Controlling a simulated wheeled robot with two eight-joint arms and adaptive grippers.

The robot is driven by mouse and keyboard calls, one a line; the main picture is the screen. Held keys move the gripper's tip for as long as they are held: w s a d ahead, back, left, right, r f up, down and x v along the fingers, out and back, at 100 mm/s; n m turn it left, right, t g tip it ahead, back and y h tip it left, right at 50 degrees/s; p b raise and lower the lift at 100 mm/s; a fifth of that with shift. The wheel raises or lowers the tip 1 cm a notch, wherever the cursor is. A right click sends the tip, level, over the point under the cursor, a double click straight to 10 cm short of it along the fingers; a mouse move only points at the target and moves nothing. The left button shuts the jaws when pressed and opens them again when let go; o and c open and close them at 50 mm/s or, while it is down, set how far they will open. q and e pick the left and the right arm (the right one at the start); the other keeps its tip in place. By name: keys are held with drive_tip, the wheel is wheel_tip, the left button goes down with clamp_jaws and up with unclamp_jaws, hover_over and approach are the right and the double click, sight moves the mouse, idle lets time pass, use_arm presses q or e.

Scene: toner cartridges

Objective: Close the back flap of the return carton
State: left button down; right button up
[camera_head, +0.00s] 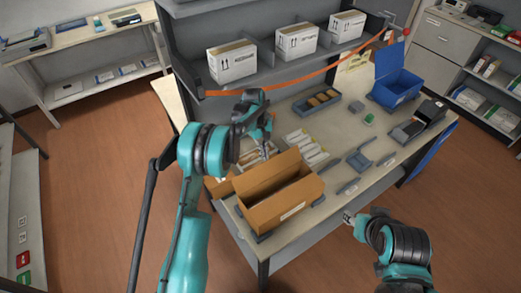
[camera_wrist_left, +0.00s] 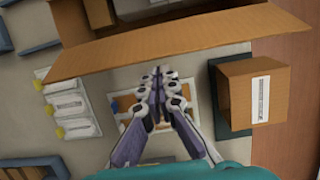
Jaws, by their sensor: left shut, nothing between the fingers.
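The return carton (camera_head: 290,207) is an open brown box at the front left of the workbench. Its back flap (camera_head: 262,172) stands up along the far edge, and the carton's top is open. In the left wrist view the flap (camera_wrist_left: 180,46) is a long brown strip across the upper part. My left gripper (camera_head: 266,153) is behind the carton, near the flap. In the left wrist view its fingers (camera_wrist_left: 163,80) are together and empty, their tips just short of the flap; I cannot tell whether they touch it. My right gripper (camera_head: 349,218) is off the table's front edge, small in view.
A smaller brown box (camera_wrist_left: 253,95) stands beside the left gripper. White packs (camera_head: 306,146) lie behind the carton. A grey tray (camera_head: 317,104), a blue bin (camera_head: 396,87) and grey parts (camera_head: 360,161) are further right. A shelf with white cartons (camera_head: 232,61) rises behind.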

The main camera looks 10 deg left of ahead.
use_arm(q)
drive_tip(key=shift+s+d+r, duration=0.2)
drive_tip(key=shift+s, duration=0.05)
